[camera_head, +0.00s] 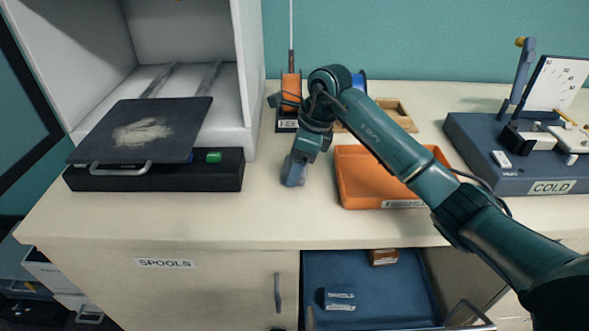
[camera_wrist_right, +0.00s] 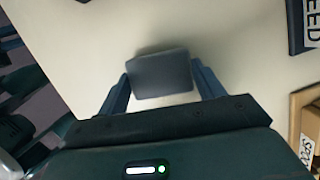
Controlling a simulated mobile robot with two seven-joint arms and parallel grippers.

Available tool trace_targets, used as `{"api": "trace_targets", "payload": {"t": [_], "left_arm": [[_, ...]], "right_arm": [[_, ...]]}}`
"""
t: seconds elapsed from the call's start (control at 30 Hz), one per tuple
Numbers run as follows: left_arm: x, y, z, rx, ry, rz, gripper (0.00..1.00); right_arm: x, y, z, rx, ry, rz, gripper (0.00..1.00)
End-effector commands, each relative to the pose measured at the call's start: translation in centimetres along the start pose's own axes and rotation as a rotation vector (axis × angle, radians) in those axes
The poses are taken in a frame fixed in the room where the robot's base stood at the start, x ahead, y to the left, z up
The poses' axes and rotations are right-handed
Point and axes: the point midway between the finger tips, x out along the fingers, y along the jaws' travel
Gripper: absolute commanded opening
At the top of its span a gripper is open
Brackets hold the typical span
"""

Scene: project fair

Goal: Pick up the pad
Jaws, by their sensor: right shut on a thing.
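The pad (camera_wrist_right: 160,74) is a small dark grey-blue block with rounded corners. In the right wrist view it sits between the two fingers of my right gripper (camera_wrist_right: 161,88), which is shut on it. In the head view my right gripper (camera_head: 297,168) points down over the pale worktop, left of the orange tray (camera_head: 375,190). The pad is mostly hidden by the fingers there, and I cannot tell whether it touches the worktop. My left gripper is not in view.
A black printer base (camera_head: 215,178) with a dark, dusty plate (camera_head: 140,130) stands on the left. An orange spool (camera_head: 291,88) is behind my gripper. A navy stand labelled COLD (camera_head: 490,180) is at right. A blue-lined drawer (camera_head: 395,300) is open below. The worktop's front strip is clear.

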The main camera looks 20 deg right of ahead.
Motion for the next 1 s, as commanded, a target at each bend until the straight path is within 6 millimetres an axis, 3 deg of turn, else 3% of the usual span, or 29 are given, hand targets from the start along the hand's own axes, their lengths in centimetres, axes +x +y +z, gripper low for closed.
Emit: {"api": "trace_targets", "payload": {"t": [0.37,0.7,1.0], "left_arm": [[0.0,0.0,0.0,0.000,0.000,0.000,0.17],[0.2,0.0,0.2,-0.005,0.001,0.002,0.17],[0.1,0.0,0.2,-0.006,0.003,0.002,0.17]], "right_arm": [[-0.9,-0.1,0.3,-0.001,-0.002,-0.003,0.46],[-7.1,-0.1,2.2,-0.002,-0.001,-0.005,0.46],[-9.6,0.0,3.0,-0.001,0.000,0.000,0.46]]}}
